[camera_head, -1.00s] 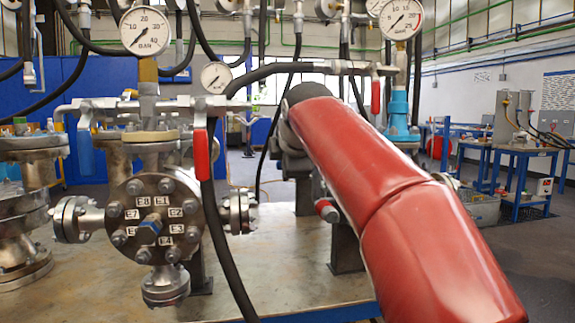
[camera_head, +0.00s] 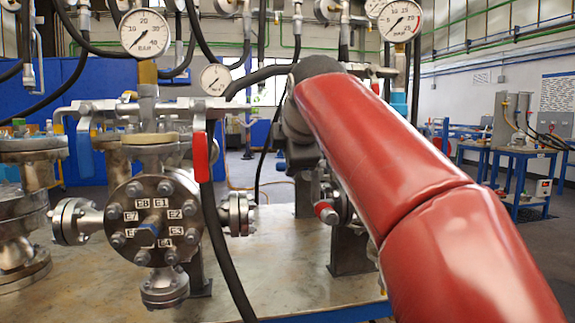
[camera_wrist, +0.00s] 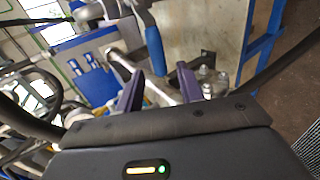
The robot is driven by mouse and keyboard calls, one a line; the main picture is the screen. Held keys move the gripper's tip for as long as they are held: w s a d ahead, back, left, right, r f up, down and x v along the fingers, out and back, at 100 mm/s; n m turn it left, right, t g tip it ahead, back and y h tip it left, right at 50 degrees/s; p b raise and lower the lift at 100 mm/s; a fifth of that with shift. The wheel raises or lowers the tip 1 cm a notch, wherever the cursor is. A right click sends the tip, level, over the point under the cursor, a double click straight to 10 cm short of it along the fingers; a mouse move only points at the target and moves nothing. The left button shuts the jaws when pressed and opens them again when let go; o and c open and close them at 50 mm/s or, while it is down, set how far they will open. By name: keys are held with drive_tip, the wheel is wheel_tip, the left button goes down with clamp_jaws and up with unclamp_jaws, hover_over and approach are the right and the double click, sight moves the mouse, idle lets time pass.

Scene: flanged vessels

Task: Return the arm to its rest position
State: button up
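My red-covered arm (camera_head: 400,165) reaches from the lower right toward the middle of the head view, raised above the metal table. Its dark wrist end (camera_head: 297,125) shows beyond the red cover. My gripper's fingers are not clear in the head view. In the wrist view, my gripper (camera_wrist: 160,87) shows two purple fingers set well apart, with no held object visible between them. A grey pipe and a blue handle (camera_wrist: 155,50) show beyond the fingers; I cannot tell how far away they are.
A flanged vessel (camera_head: 122,205) with a labelled bolted face stands left on the table (camera_head: 285,270). Gauges (camera_head: 145,33), hoses and a red-handled valve (camera_head: 201,158) crowd above it. More flanged pipework stands at far left. Blue workbenches (camera_head: 520,165) stand back right, with open floor before them.

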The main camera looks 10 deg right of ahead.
drive_tip(key=shift+v, duration=1.1)
drive_tip(key=s+f+m+g, duration=0.2)
drive_tip(key=s+f+m, duration=0.4)
drive_tip(key=f, duration=0.6)
drive_tip(key=s+d+f+m+g, duration=0.1)
drive_tip(key=s+f+m, duration=0.5)
drive_tip(key=s+f, duration=0.5)
drive_tip(key=s+d+f+m+g, duration=0.1)
drive_tip(key=s+f+m, duration=0.5)
drive_tip(key=f, duration=0.8)
drive_tip(key=s+g, duration=0.1)
drive_tip(key=s, duration=0.1)
drive_tip(key=shift+s+d+g, duration=0.15)
drive_tip(key=shift+s+g, duration=0.15)
drive_tip(key=shift+s, duration=0.05)
